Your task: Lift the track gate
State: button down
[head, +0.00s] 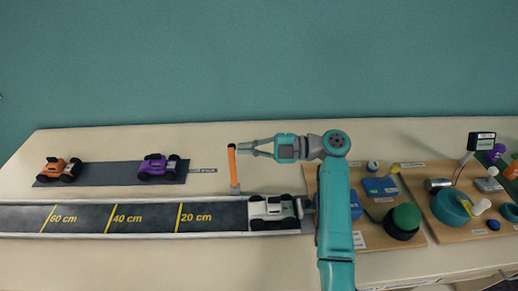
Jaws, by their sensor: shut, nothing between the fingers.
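The track gate (233,165) is an orange bar standing upright on a small grey post at the far edge of the track (145,219). My gripper (241,149) is shut and empty, level with the upper part of the bar. Its fingertips point left and appear close to the bar; whether they touch I cannot tell. A white toy car (274,210) sits on the track at its right end, just right of the gate's post.
An orange car (59,169) and a purple car (159,167) stand on a dark strip (107,173) at the back left. Wooden boards with several parts (412,169) lie at the right. The track left of the white car is clear.

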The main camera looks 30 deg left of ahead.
jog(key=shift+w+a+f, duration=0.1)
jog(key=shift+a+f, duration=0.05)
jog(key=shift+a, duration=0.15)
jog(key=shift+w+a+f+m, duration=0.3)
jog(key=shift+w+a+m, duration=0.15)
jog(key=shift+a, duration=0.2)
jog(key=v, duration=0.8)
